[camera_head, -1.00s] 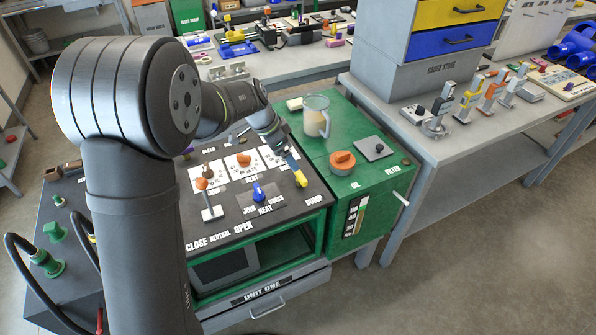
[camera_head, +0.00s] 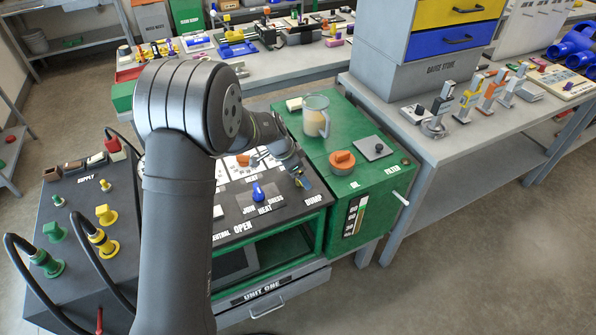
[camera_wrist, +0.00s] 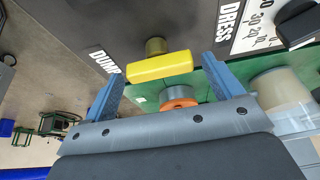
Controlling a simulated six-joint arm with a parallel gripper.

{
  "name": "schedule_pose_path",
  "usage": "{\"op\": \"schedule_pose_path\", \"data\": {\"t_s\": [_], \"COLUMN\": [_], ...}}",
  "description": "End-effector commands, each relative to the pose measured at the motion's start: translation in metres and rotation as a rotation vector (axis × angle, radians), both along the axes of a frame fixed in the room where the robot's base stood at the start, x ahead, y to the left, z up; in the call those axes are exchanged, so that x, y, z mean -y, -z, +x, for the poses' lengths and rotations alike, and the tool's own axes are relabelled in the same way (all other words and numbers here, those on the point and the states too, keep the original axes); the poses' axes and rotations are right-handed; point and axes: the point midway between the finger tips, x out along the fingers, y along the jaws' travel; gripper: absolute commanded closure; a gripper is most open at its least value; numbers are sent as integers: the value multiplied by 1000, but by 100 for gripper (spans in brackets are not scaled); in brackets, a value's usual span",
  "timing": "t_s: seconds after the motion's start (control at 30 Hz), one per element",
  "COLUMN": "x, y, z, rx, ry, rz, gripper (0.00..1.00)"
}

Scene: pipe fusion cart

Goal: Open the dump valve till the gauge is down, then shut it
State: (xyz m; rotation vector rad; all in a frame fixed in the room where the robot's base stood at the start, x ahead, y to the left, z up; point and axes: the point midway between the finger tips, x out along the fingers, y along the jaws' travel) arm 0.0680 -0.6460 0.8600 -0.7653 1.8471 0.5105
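The dump valve's yellow handle (camera_wrist: 160,67) sits on a short brass-coloured stem beside the DUMP label in the wrist view. My gripper (camera_wrist: 163,70) is open, with one blue finger off each end of the handle and a gap on both sides. In the head view my gripper (camera_head: 303,181) is low over the DUMP corner of the panel and hides most of the handle. A white dial plate (camera_wrist: 262,25) with numbers and a dark knob or pointer shows at the wrist view's top right. Its reading is unclear; my arm covers most of the dials in the head view.
A blue lever (camera_head: 258,192) stands left of the valve on the black panel. To the right, the green top carries an orange cap (camera_head: 342,160), a jug (camera_head: 316,115) and a filter plate (camera_head: 375,148). Supply hoses and yellow fittings (camera_head: 104,240) are at the left.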

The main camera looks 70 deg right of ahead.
Motion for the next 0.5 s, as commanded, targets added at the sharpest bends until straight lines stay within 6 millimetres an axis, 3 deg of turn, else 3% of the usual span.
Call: {"op": "schedule_pose_path", "data": {"t_s": [0.03,0.2,0.5], "x": [0,0,-1], "y": [0,0,0], "z": [0,0,0], "rx": [0,0,0], "ry": [0,0,-35], "rz": [0,0,2], "gripper": [26,55,55]}}
